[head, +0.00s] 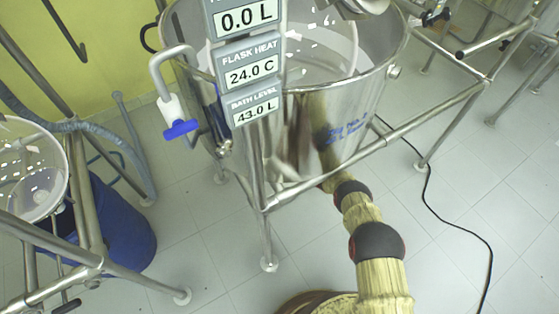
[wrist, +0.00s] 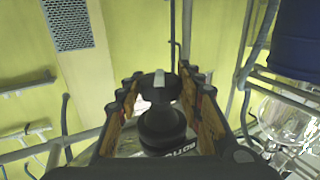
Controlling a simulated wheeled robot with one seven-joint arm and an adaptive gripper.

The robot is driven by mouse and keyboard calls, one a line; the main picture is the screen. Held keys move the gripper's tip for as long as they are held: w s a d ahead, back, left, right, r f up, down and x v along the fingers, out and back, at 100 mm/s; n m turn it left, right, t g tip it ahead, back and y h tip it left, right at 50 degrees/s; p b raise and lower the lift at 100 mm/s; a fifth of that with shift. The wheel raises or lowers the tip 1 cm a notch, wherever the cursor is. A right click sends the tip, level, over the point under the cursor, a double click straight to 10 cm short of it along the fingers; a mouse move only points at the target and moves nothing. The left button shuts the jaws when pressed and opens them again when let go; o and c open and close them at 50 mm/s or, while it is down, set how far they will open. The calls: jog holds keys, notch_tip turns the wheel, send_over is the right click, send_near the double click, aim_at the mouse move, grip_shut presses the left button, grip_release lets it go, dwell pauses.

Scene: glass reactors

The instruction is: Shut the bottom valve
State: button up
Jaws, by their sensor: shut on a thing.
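In the wrist view my gripper (wrist: 160,92) has its two orange-and-black fingers on either side of a black valve part (wrist: 162,122), which I take for the bottom valve. It has a dark crosspiece with a pale mark on top. The fingers are closed on it, though the exact contact is hard to see. In the head view my arm reaches under the steel bath vessel (head: 345,105), and my gripper and the bottom valve are hidden behind it.
The vessel stands in a metal tube frame (head: 375,148). A tap with a blue handle (head: 180,129) is on its left side. Displays (head: 250,70) read 0.0 L, 24.0 C and 43.0 L. A blue drum (head: 115,215) stands at left. A black cable (head: 455,222) crosses the floor at right.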

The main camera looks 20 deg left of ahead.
jog(key=shift+s+f+n+g+b, duration=0.1)
jog(key=shift+n+g+b, duration=0.4)
jog(key=shift+g, duration=0.3)
jog(key=shift+a+n+g, duration=0.1)
jog(key=shift+n+g, duration=0.2)
jog(key=shift+g, duration=0.1)
jog(key=shift+n+g+y, duration=0.3)
jog(key=shift+n+g, duration=0.3)
jog(key=shift+g, duration=0.4)
jog(key=shift+s+g, duration=0.1)
jog(key=shift+g, duration=0.2)
jog(key=o, duration=1)
jog(key=shift+c, duration=0.2)
jog(key=shift+r+p, duration=0.2)
jog(key=shift+p, duration=0.3)
